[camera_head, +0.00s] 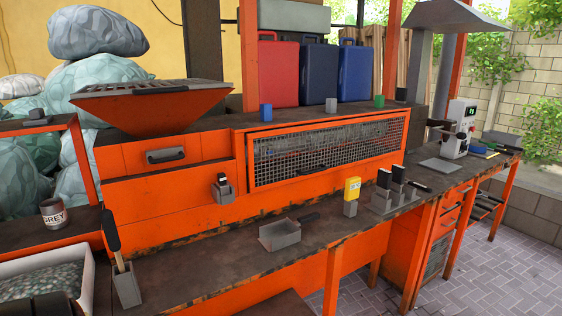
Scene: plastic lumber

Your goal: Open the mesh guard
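The mesh guard (325,152) is a wide grey wire mesh panel in an orange frame, set in the front of the orange machine behind the workbench. It looks shut, flush with the machine front. A small dark handle (312,168) shows low on the mesh, near its middle. Behind the mesh is a grey space whose contents I cannot make out. Neither of my grippers can be made out in the head view.
The workbench (240,240) runs below the guard. On it stand a grey scoop (279,236), a yellow device (352,189), a block of dark-handled tools (392,198) and a holder with a black-handled tool (126,286). Small blocks and coloured cases (278,75) stand above the guard.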

